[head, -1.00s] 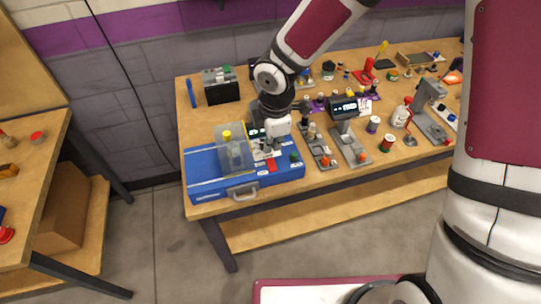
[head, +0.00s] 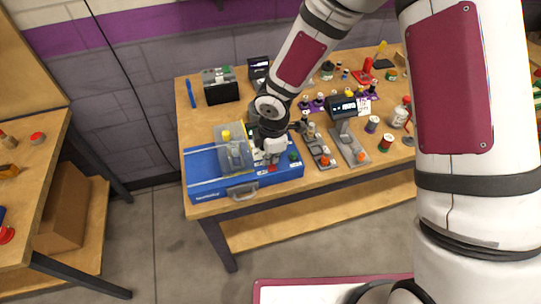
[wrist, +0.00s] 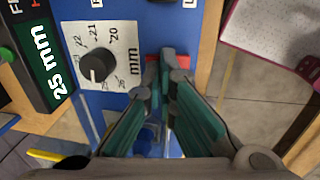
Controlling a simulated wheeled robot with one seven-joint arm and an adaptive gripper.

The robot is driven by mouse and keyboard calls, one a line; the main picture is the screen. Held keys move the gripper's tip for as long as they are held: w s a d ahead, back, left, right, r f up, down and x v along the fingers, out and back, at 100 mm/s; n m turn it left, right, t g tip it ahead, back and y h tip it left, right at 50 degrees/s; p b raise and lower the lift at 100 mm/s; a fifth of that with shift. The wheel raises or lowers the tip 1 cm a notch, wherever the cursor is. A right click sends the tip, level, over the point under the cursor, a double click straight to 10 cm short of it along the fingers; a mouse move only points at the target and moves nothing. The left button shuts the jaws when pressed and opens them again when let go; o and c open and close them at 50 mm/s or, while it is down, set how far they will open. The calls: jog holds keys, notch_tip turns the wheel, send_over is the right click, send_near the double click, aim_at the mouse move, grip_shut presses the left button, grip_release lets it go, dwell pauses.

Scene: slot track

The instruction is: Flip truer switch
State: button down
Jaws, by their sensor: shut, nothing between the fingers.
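The blue truer (head: 215,193) sits at the near left corner of the workbench, with a clear cover and a metal handle in front. In the wrist view its blue panel (wrist: 110,14) carries a black dial knob (wrist: 97,66) on a white scale marked in mm. A red part (wrist: 152,64), perhaps the switch, shows just beside my fingertips and is partly hidden by them; I cannot tell its position. My gripper (wrist: 167,58) is shut and empty, its fingertips over or against the red part; contact is unclear. In the head view my gripper (head: 272,160) is low over the truer's right half.
A green display reading 25 mm (wrist: 45,55) stands beside the dial. A green button (head: 294,157) is at the truer's right end. A grey fixture with an orange part (head: 323,160) stands close to the right. A black box (head: 221,92) stands behind.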

jog(key=shift+w+a+f+b, duration=0.1)
jog(key=shift+w+f+b, duration=0.35)
jog(key=shift+b, duration=0.25)
jog(key=shift+s, duration=0.3)
